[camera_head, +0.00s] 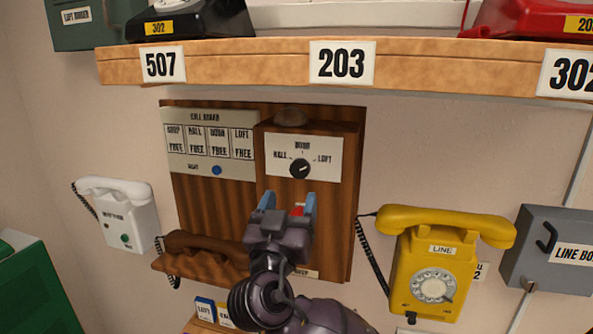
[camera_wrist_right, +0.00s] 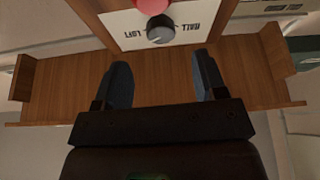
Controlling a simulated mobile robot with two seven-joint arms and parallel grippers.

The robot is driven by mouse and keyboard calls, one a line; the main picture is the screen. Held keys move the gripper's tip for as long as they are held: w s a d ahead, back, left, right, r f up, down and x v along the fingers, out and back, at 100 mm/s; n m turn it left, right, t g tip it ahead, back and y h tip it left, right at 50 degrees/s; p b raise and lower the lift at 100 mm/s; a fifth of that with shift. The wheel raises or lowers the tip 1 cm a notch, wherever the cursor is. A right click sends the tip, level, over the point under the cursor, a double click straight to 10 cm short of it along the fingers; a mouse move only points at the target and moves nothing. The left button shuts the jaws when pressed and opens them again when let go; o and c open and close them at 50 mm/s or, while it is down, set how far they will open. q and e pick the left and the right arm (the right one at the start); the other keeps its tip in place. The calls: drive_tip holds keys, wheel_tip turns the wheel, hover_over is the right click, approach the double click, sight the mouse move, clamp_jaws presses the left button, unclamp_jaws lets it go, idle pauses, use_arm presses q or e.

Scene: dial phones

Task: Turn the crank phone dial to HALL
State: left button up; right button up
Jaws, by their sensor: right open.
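The crank phone (camera_head: 340,200) is a brown wooden box on a wall panel. Its white plate carries HALL at left, LOFT at right and a middle label above the dark round dial (camera_head: 300,168). The dial shows in the right wrist view (camera_wrist_right: 160,34), its plate upside down. I cannot tell for sure which label its light mark faces. My right gripper (camera_head: 289,202) is open, its blue-grey fingers below the dial in the head view. In the wrist view the fingers (camera_wrist_right: 162,85) are apart with nothing between them. My left gripper is out of view.
A red part (camera_head: 297,208) sits below the dial. A brown handset (camera_head: 205,245) lies at left under the call board (camera_head: 210,145). A yellow dial phone (camera_head: 432,270) hangs at right, a white phone (camera_head: 125,215) at left. A wooden shelf (camera_head: 255,65) runs above.

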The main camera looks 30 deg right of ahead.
sight(299, 173)
drive_tip(key=p+x, duration=0.2)
drive_tip(key=x, duration=0.4)
drive_tip(key=shift+w+d+r, duration=0.2)
drive_tip(key=shift+w+d, duration=0.05)
drive_tip(key=shift+d, duration=0.05)
drive_tip(key=c, duration=0.9)
